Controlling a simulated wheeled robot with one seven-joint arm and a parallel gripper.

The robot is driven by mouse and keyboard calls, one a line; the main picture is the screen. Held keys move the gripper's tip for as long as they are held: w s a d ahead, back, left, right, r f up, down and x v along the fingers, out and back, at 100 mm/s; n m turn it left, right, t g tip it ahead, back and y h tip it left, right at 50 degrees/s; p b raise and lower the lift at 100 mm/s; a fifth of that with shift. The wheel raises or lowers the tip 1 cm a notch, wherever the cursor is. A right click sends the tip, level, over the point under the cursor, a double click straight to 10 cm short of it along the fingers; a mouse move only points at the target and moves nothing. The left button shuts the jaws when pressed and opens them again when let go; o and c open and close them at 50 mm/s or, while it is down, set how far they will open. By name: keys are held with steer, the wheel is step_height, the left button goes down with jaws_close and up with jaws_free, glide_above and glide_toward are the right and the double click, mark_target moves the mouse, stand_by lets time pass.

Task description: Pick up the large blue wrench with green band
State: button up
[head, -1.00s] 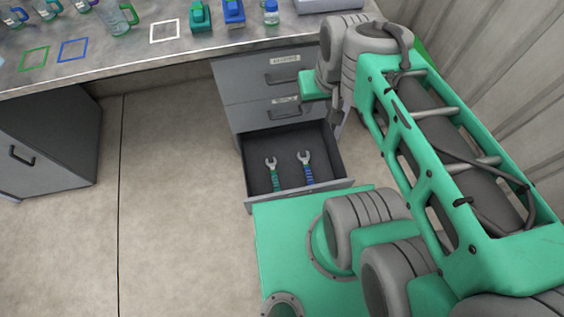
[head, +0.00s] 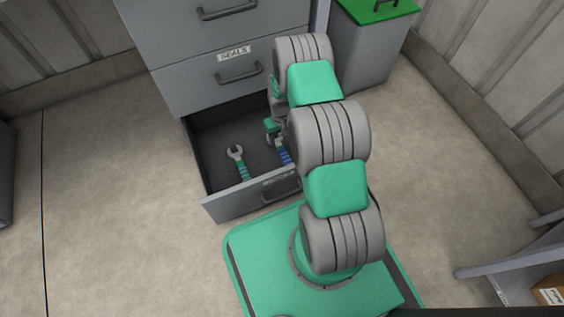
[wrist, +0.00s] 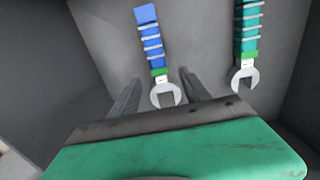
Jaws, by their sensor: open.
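The blue wrench with a green band lies in the open bottom drawer. In the wrist view its ribbed blue handle (wrist: 150,38) points away and its grey open-ended head (wrist: 166,95) lies between my fingers; in the head view only part of its blue handle (head: 285,157) shows beside my arm. My gripper (wrist: 160,78) is open, with one finger on each side of the wrench's head end. I cannot tell the height gap. In the head view my gripper (head: 273,129) is partly hidden by my arm. A teal wrench (wrist: 247,35) lies to the right in the wrist view.
The drawer (head: 222,208) has low walls close around both wrenches. The teal wrench also shows left of my gripper in the head view (head: 238,160). A closed drawer labelled SEALS (head: 200,85) is above. A grey bin with a green lid (head: 372,50) stands to the right.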

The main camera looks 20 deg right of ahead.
mark_target(282, 150)
steer(key=f+b, duration=0.2)
steer(key=f, duration=0.2)
steer(key=f+b, duration=0.2)
steer(key=f, duration=0.2)
steer(key=shift+s+d+f, duration=0.15)
steer(key=shift+d+f, duration=0.05)
steer(key=shift+f, duration=0.05)
steer(key=shift+r, duration=0.15)
jaws_close()
